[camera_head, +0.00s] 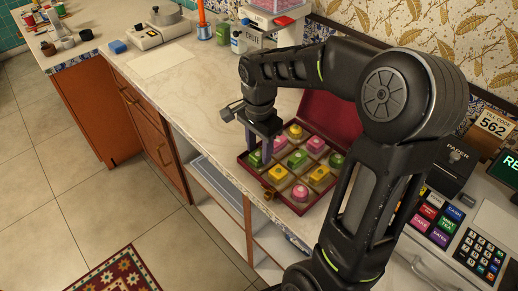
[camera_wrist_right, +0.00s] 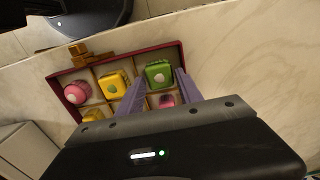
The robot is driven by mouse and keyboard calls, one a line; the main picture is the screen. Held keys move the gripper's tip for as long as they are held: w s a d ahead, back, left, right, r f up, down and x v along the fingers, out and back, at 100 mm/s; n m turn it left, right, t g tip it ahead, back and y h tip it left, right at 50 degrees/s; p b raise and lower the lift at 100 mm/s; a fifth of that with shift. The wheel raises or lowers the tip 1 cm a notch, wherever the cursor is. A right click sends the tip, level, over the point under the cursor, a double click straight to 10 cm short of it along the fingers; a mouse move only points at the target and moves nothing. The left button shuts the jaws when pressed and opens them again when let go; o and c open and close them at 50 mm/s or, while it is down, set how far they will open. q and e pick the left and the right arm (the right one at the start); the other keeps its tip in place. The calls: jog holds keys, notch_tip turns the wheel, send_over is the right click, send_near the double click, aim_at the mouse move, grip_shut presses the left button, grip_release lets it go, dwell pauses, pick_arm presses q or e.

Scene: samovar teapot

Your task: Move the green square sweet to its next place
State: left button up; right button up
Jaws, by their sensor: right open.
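The green square sweet (camera_wrist_right: 158,75) has a pale decoration on top and sits in a corner compartment of the dark red sweet box (camera_wrist_right: 123,52). In the head view the sweet (camera_head: 255,157) is partly hidden by my right gripper (camera_head: 260,148). The right gripper (camera_wrist_right: 160,85) is open, with its purple fingers reaching down on either side of the sweet; I cannot tell if they touch it. A yellow square sweet (camera_wrist_right: 115,85) and a pink round sweet (camera_wrist_right: 77,92) sit along the same edge. My left gripper is not in view.
Several other pink, yellow and green sweets fill the box, including a green one (camera_head: 297,158) near its middle. The box lid (camera_head: 330,115) stands open behind. A brass latch (camera_head: 268,195) is at the front. The till (camera_head: 455,225) stands right; clear counter (camera_head: 190,85) lies left.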

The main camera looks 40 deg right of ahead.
aim_at(259, 153)
notch_tip(259, 153, up, 12)
jog(key=shift+f, duration=0.2)
dwell(0.9)
